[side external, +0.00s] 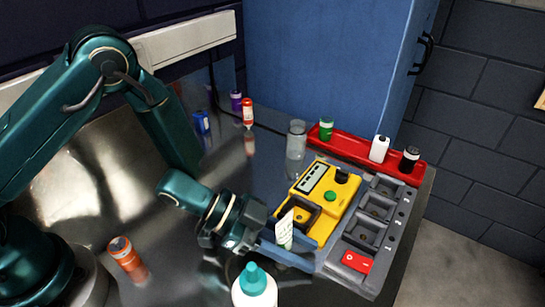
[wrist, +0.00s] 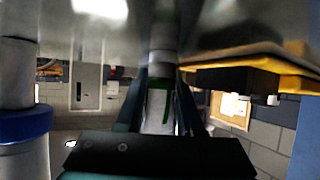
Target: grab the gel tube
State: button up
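A white tube with green markings (side external: 285,228), which I take to be the gel tube, stands upright on the bench in front of the yellow device. My gripper (side external: 287,252) reaches in low from the left, with its fingers at the tube; the near finger hides the tube's lower part in the side view. In the wrist view the tube (wrist: 158,110) is between the two fingers of my gripper (wrist: 162,95), with its grey cap end toward the bench surface. The fingers lie close on both sides, but I cannot tell whether they touch it.
A white bottle with a teal cap (side external: 254,288) stands close in front of my gripper. The yellow device (side external: 322,222) and grey compartment tray (side external: 341,246) are to the right. A clear cylinder (side external: 296,140) and a red tray (side external: 352,152) are behind. An orange container (side external: 127,258) stands left.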

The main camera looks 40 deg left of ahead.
grip_shut()
